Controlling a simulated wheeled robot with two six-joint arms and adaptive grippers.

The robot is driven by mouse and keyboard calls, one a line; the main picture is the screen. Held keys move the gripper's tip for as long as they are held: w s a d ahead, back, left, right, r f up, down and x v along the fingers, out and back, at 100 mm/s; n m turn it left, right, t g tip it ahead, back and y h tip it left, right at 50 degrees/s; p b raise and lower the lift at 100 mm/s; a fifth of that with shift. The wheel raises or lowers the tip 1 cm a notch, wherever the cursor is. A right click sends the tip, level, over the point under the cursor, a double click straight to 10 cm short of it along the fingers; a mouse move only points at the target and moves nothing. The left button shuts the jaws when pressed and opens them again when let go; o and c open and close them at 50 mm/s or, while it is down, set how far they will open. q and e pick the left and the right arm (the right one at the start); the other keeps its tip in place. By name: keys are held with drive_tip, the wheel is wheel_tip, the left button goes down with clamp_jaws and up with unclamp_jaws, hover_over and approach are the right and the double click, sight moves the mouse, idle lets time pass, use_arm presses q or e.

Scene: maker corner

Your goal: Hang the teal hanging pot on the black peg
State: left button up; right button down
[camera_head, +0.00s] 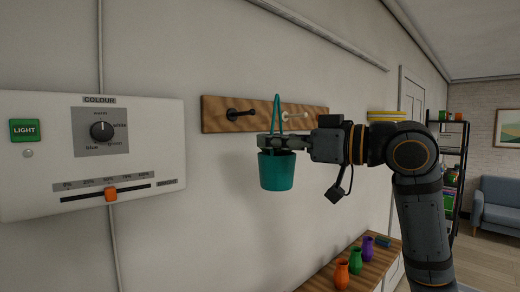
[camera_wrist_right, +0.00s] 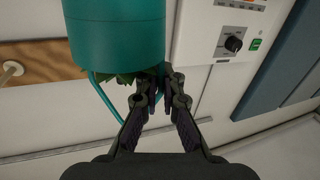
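The teal hanging pot (camera_head: 277,171) hangs upright with green leaves inside and a thin triangular handle rising above it. My right gripper (camera_head: 272,142) appears closed on one side of the handle, just above the pot's rim. In the right wrist view the pot (camera_wrist_right: 117,32) looks upside down, with the handle strand at my fingertips (camera_wrist_right: 158,82). The black peg (camera_head: 241,113) is on the wooden rail, left of the handle's top in the head view. The handle is not on it. My left gripper is out of view.
The wooden rail (camera_head: 215,124) also bears a pale peg (camera_head: 296,117), right of the handle. A white control panel (camera_head: 80,135) with dial and slider is on the wall at left. Orange (camera_head: 342,274), green (camera_head: 355,260) and purple (camera_head: 368,247) vases stand on a low wooden top.

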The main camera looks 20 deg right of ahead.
sight(260, 155)
drive_tip(key=shift+w+d, duration=0.3)
drive_tip(key=shift+w, duration=0.05)
drive_tip(key=shift+p+x, duration=0.95)
drive_tip(key=shift+x, duration=0.4)
use_arm(q)
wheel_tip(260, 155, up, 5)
drive_tip(key=p, duration=0.3)
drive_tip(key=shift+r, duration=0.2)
use_arm(e)
drive_tip(key=w+a+f, duration=0.2)
drive_tip(key=w, duration=0.5)
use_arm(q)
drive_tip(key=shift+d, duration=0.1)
use_arm(e)
drive_tip(key=shift+w+a+f, duration=0.1)
drive_tip(key=shift+f, duration=0.25)
drive_tip(key=c, duration=1.4)
unclamp_jaws()
drive_tip(key=shift+r, duration=0.15)
drive_tip(key=shift+c, duration=0.2)
